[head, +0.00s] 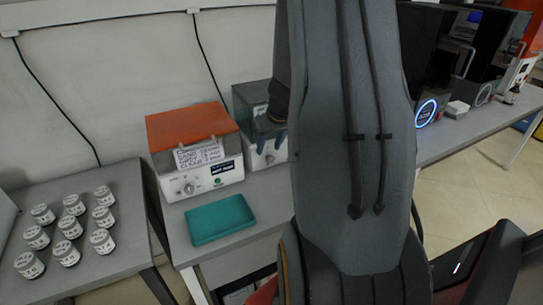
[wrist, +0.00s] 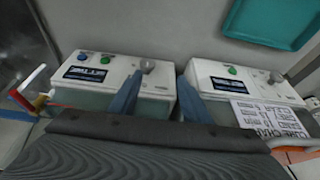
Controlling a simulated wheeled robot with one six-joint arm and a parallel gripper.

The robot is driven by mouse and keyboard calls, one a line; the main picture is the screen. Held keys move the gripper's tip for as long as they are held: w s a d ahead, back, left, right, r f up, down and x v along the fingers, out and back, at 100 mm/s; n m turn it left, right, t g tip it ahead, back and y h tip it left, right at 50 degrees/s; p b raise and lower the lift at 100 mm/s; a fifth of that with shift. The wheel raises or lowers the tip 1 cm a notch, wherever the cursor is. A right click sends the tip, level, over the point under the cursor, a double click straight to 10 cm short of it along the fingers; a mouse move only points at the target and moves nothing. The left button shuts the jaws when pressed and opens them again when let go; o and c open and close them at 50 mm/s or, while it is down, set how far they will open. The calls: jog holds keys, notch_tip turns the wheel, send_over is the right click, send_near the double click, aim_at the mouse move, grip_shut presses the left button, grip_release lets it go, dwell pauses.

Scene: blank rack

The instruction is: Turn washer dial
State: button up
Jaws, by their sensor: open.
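Two white washers stand side by side. The one with the orange lid (head: 192,127) has a paper sign and a front dial (head: 188,189). The grey-lidded washer (head: 249,100) is partly hidden by my arm. The wrist view appears inverted, so this washer (wrist: 98,75) shows at left and the sign-bearing one (wrist: 225,82) at right. My gripper (wrist: 159,76) is open, its blue fingers at the grey-lidded washer's front. That washer's round dial (wrist: 147,66) appears between the fingertips, closer to the left one. Contact cannot be told. In the head view, my gripper (head: 277,130) is partly hidden.
A teal tray (head: 220,219) lies on the bench in front of the orange-lidded washer; it also shows in the wrist view (wrist: 271,22). Several white-lidded jars (head: 70,227) stand on the left table. Dark machines (head: 428,65) stand on the right bench.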

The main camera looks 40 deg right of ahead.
aim_at(271, 157)
jog(key=w+d+f, duration=0.1)
jog(key=f, duration=0.1)
jog(key=d+f, duration=0.1)
jog(key=f, duration=0.2)
jog(key=w+d+f+b, duration=0.1)
jog(key=f, duration=0.1)
jog(key=shift+w+d+f, duration=0.15)
jog(key=shift+w+f, duration=0.2)
jog(key=shift+f, duration=0.05)
jog(key=c, duration=1)
